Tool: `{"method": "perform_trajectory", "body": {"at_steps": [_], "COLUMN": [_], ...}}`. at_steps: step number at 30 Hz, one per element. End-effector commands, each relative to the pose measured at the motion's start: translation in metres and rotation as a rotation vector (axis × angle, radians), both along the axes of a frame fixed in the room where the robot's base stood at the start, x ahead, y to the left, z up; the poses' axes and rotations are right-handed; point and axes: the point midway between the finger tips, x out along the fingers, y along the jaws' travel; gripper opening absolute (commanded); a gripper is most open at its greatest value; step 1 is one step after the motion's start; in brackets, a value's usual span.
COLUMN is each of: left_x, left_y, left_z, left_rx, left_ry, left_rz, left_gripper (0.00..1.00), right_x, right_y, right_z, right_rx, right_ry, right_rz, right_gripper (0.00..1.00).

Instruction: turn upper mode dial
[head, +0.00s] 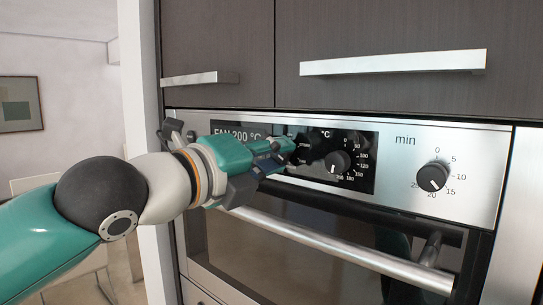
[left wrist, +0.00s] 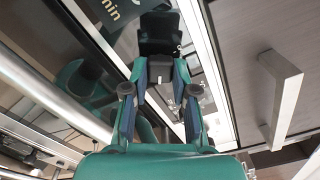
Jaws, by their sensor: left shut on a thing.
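The upper oven's control panel (head: 391,165) faces me in the head view. My left gripper (head: 288,153) reaches in from the left, with its fingertips at the black display part, left of the temperature dial. It is shut on the upper mode dial, which is largely hidden behind the fingers in the head view. In the left wrist view the two fingers of my left gripper (left wrist: 160,75) close in around a dark block (left wrist: 159,34). The dial's pointer and marks cannot be read. My right gripper is not in view.
The black temperature dial (head: 338,163) sits close to the right of the fingertips. The timer dial (head: 433,177) is farther right. The oven's bar handle (head: 335,248) runs below, and a cabinet handle (head: 393,63) juts out above.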

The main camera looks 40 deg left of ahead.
Motion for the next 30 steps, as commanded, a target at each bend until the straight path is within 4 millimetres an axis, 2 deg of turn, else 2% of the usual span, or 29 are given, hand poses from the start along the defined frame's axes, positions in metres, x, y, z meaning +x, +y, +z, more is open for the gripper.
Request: {"method": "perform_trajectory", "body": {"at_steps": [1, 6, 7, 11, 23, 26, 30], "left_x": [0.002, 0.002, 0.002, 0.002, -0.004, -0.014, -0.038], "left_y": [-0.002, -0.002, -0.002, -0.002, -0.001, 0.0, 0.001], "left_z": [-0.007, -0.007, -0.007, -0.006, -0.002, -0.001, -0.002], "left_rx": [0.002, 0.001, 0.001, 0.001, -0.001, 0.001, -0.001], "left_ry": [0.017, 0.018, 0.018, 0.015, 0.006, 0.004, 0.002], "left_rz": [0.0, -0.001, -0.001, 0.0, -0.001, -0.002, -0.006], "left_gripper": [0.0, 0.0, 0.32, 0.52, 0.52, 0.52, 0.52], "right_x": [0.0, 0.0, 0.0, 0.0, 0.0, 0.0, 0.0], "right_y": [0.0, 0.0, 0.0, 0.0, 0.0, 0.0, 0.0], "right_z": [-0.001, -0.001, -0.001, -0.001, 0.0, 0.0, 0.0], "right_rx": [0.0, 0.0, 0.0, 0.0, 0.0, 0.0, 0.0], "right_ry": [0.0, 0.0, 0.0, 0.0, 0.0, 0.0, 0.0], "right_rz": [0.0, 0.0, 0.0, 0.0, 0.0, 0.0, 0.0], "right_gripper": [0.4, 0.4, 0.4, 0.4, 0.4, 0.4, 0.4]}}
